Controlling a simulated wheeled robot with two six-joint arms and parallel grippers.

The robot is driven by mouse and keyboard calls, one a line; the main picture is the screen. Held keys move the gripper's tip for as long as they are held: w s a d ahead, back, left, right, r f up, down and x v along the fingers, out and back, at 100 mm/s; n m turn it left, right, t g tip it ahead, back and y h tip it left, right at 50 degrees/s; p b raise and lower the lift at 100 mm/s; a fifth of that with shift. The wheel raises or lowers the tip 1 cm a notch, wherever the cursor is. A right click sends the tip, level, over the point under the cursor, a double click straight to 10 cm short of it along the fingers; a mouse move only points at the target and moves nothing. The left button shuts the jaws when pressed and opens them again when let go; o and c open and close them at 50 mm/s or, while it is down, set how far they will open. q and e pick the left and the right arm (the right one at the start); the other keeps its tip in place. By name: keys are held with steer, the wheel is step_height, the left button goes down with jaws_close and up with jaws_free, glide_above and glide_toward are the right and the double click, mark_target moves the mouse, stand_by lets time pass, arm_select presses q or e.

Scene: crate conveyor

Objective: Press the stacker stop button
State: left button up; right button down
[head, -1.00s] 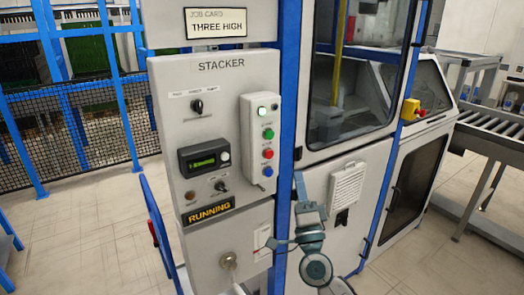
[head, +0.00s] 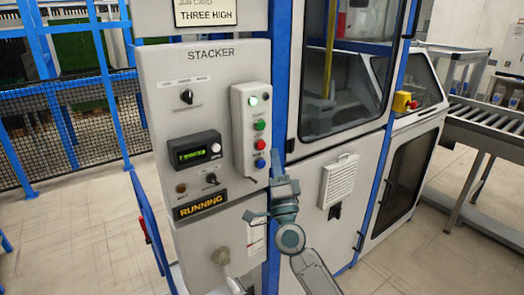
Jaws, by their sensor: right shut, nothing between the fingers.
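The stacker panel (head: 217,100) stands left of centre, with a pale button box (head: 239,140) on its right side. On the box, from top to bottom, are a lit white lamp (head: 253,101), a green button (head: 260,125), a red button (head: 261,145) and a blue button (head: 260,163). The red one looks like the stop button; its label is too small to read. My right gripper (head: 277,160) is shut and empty, pointing up, just right of and slightly below the red button. I cannot tell whether it touches anything. My left gripper is not in view.
An amber RUNNING sign (head: 202,204) is lit below a small green display (head: 194,149). A lever handle (head: 221,257) sticks out low on the panel. A yellow box with a red button (head: 404,102) is on the machine at right. A blue post (head: 284,75) runs beside the panel.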

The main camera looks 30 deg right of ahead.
mark_target(262, 145)
steer(key=shift+w+a, duration=0.1)
steer(key=shift+w, duration=1.1)
steer(key=shift+w, duration=0.1)
stand_by(1.1)
steer(key=shift+w+y, duration=0.3)
steer(key=shift+w, duration=0.4)
stand_by(0.6)
steer(key=shift+s, duration=0.85)
steer(key=shift+p, duration=0.3)
